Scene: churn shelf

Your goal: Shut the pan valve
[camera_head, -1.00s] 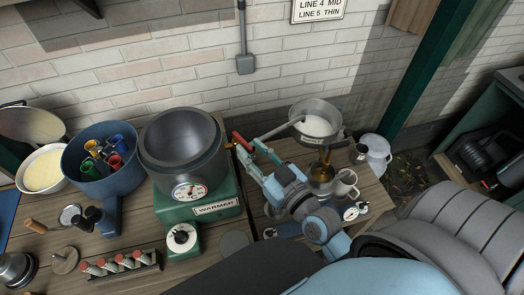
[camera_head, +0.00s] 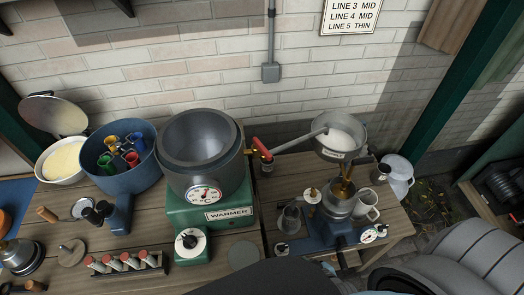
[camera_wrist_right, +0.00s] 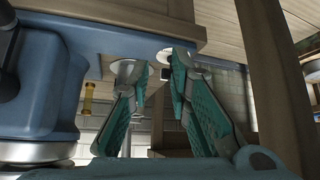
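The pan valve appears to be the brass fitting with a red lever (camera_head: 262,149) on the right side of the grey warmer pan (camera_head: 198,145). The lever lies slanted, down to the right; I cannot tell from this whether the valve is open. The pan sits on the green warmer (camera_head: 226,213). No gripper touches the lever in the head view. My right gripper (camera_wrist_right: 160,75) shows in the right wrist view with its teal fingers apart and nothing between them. I cannot make out that gripper in the head view. My left gripper is not in view.
A blue tub (camera_head: 126,179) with coloured items stands left. In the right wrist view, wooden boards and a post are close.

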